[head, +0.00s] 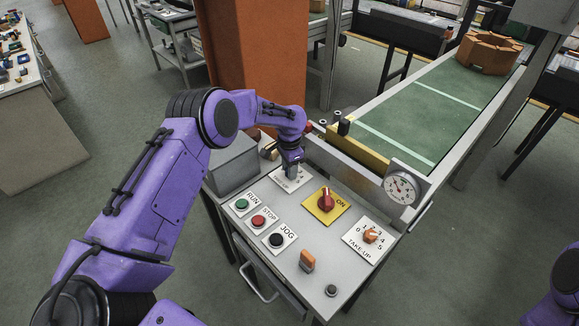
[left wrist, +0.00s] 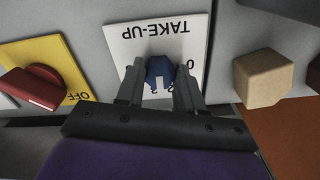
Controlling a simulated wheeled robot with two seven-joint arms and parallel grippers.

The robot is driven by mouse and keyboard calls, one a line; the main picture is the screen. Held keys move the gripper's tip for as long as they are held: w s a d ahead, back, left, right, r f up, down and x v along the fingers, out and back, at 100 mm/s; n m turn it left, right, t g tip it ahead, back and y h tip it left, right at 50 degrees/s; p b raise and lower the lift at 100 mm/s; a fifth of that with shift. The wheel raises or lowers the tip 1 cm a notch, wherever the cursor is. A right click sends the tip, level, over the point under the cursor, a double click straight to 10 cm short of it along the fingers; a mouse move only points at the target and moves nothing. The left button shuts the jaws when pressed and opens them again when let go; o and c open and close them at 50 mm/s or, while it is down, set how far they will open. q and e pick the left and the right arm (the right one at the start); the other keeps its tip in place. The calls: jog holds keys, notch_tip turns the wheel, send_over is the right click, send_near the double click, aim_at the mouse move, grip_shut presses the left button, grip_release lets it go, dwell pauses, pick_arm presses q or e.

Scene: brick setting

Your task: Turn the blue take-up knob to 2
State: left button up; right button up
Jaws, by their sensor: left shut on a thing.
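The blue take-up knob (left wrist: 159,70) sits on a white TAKE-UP plate (left wrist: 128,42) in the left wrist view. My left gripper (left wrist: 158,80) is shut on it, one finger on each side. Much of the dial is hidden by the fingers; a 0 shows beside the right finger, and I cannot tell the knob's setting. In the head view my left gripper (head: 291,171) reaches down to a white plate (head: 283,184) at the panel's far side and hides the knob. A second TAKE-UP plate (head: 354,246) carries an orange knob (head: 371,235). My right gripper is out of view.
A red switch (head: 326,199) on a yellow plate stands near the gripper. RUN (head: 241,204), STOP (head: 258,221) and JOG (head: 276,240) buttons lie nearer. A beige block (left wrist: 263,76) stands right of the knob in the wrist view. A gauge (head: 401,188) and green conveyor (head: 445,110) are beyond.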

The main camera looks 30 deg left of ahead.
pick_arm(q)
jog(key=shift+n+p, duration=0.3)
jog(key=shift+n, duration=1.5)
jog(key=o, duration=1)
jog(key=shift+o, duration=0.2)
jog(key=shift+r, duration=0.1)
notch_tip(320, 180, up, 10)
jog(key=b, duration=0.2)
jog(key=shift+r, duration=0.2)
